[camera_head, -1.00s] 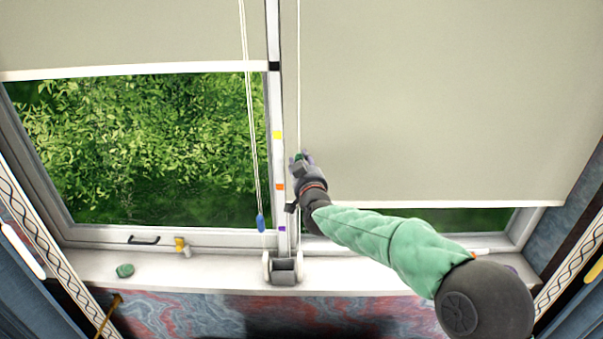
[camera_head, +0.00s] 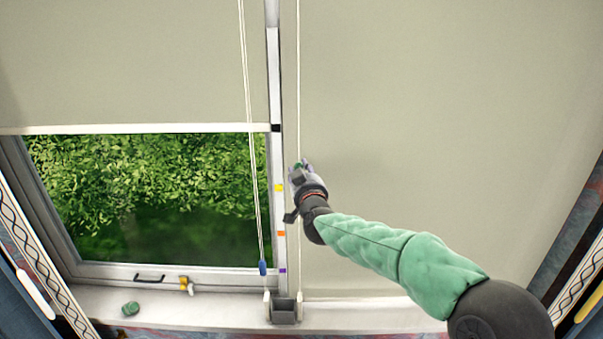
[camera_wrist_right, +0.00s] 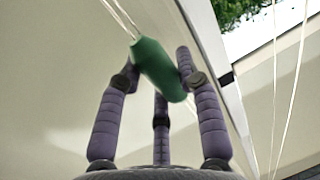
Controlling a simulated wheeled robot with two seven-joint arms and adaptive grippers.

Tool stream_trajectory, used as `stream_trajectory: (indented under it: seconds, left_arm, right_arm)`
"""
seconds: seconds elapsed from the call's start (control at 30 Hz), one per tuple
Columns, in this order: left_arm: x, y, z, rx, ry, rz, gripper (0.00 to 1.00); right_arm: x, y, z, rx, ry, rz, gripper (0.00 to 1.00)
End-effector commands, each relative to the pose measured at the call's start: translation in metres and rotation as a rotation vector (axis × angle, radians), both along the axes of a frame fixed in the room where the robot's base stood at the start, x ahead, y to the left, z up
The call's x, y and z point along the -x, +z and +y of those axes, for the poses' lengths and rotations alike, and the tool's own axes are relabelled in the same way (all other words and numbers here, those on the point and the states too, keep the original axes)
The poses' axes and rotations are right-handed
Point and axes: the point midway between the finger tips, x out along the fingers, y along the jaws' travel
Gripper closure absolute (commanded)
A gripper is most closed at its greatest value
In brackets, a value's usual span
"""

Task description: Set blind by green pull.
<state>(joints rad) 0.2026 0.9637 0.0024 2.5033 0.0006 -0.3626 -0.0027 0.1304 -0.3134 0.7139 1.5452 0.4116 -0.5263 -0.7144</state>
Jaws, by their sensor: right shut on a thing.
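The green pull (camera_wrist_right: 158,70) is a dark green cylinder on a pale cord. My right gripper (camera_wrist_right: 157,80) is shut on it; purple fingers press around it. In the head view my right gripper (camera_head: 302,172) is beside the centre post, a little above its yellow mark (camera_head: 279,188). A bit of green shows at its tips. The right blind (camera_head: 430,130) hangs down to about the sill and covers its window. The left blind (camera_head: 130,65) has its lower edge level with the post's black mark (camera_head: 275,128). My left gripper is out of view.
A blue pull (camera_head: 262,267) hangs on cords left of the post. The post also has orange (camera_head: 281,233) and purple (camera_head: 283,270) marks. A grey holder (camera_head: 284,310), a green stone-like object (camera_head: 131,309) and a yellow-and-white item (camera_head: 186,284) are along the sill.

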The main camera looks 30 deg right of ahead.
Motion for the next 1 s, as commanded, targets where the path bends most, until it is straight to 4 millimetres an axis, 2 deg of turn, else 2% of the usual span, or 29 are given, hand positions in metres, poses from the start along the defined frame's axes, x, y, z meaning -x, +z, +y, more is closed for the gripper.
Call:
stream_trajectory:
  seconds: [0.03, 0.3, 0.33, 0.4, 0.77, 1.0]
  left_arm:
    - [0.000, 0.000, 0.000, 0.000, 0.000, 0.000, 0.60]
    - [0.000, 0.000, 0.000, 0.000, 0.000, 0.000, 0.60]
    - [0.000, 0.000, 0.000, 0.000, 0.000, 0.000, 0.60]
    - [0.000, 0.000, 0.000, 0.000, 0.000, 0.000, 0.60]
    - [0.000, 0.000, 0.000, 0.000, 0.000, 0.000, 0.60]
    - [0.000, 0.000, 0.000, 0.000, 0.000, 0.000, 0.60]
  right_arm:
    - [0.001, 0.007, -0.002, -0.001, -0.004, -0.012, 1.00]
    - [0.001, 0.010, -0.002, 0.001, -0.005, -0.017, 1.00]
    - [0.001, 0.010, -0.002, 0.001, -0.005, -0.018, 0.57]
    - [0.001, 0.010, -0.002, 0.001, -0.005, -0.018, 0.40]
    - [0.002, 0.006, -0.001, 0.001, -0.003, -0.009, 0.40]
    - [0.023, 0.006, 0.007, 0.002, -0.002, -0.010, 0.40]
